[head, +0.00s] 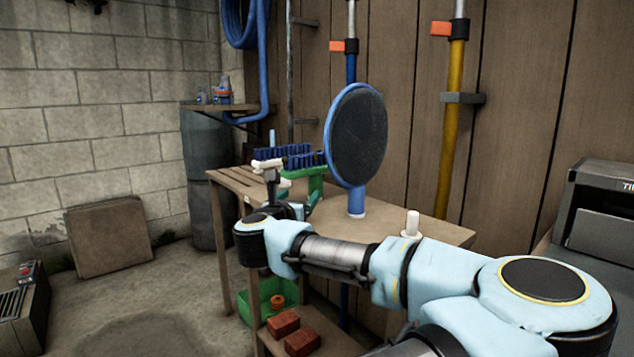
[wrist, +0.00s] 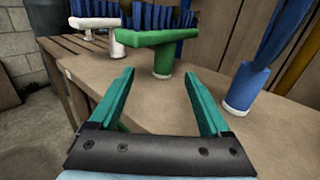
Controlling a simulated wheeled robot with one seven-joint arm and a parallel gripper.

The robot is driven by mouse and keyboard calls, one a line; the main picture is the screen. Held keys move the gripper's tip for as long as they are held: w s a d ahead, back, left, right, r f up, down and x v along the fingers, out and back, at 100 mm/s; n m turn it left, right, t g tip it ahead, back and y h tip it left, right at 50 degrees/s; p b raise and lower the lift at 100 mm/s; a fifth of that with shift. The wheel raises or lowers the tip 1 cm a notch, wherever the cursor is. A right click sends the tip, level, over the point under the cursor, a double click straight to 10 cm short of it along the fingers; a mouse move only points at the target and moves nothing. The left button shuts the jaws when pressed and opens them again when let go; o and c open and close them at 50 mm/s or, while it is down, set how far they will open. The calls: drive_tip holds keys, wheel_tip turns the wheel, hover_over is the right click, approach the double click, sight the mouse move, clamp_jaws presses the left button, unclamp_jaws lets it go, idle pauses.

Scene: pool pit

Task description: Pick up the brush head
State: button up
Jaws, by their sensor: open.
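Two brush heads stand on the wooden table, bristles up. The green brush head (head: 303,183) with blue bristles is nearer; in the wrist view its green body (wrist: 143,41) sits on a stubby green socket with a pale bottom rim. The white brush head (head: 267,164), also with blue bristles, stands behind and to its left; it shows in the wrist view (wrist: 95,22) too. My gripper (wrist: 158,74) is open and empty, its teal fingers spread short of the green socket, which lies between them in the picture. In the head view my arm partly hides the gripper.
A round blue-rimmed net (head: 358,135) stands upright on the table, right of the green brush; its blue socket (wrist: 243,88) is right of my fingers. A white cylinder (head: 412,222) stands farther right. Red bricks (head: 284,324) and a green crate (head: 244,299) are below.

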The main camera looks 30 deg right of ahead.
sight(313, 181)
drive_tip(key=shift+m, duration=0.3)
drive_tip(key=x, duration=0.4)
drive_tip(key=shift+s+d+r, duration=0.1)
drive_tip(key=shift+d, duration=0.55)
drive_tip(key=shift+r+b+x, duration=0.15)
drive_tip(key=shift+b+x, duration=0.05)
drive_tip(key=shift+x, duration=1.3)
drive_tip(key=shift+r+b+x, duration=0.1)
drive_tip(key=shift+b+x, duration=0.1)
drive_tip(key=shift+x, duration=1.35)
drive_tip(key=shift+a, duration=0.1)
clamp_jaws()
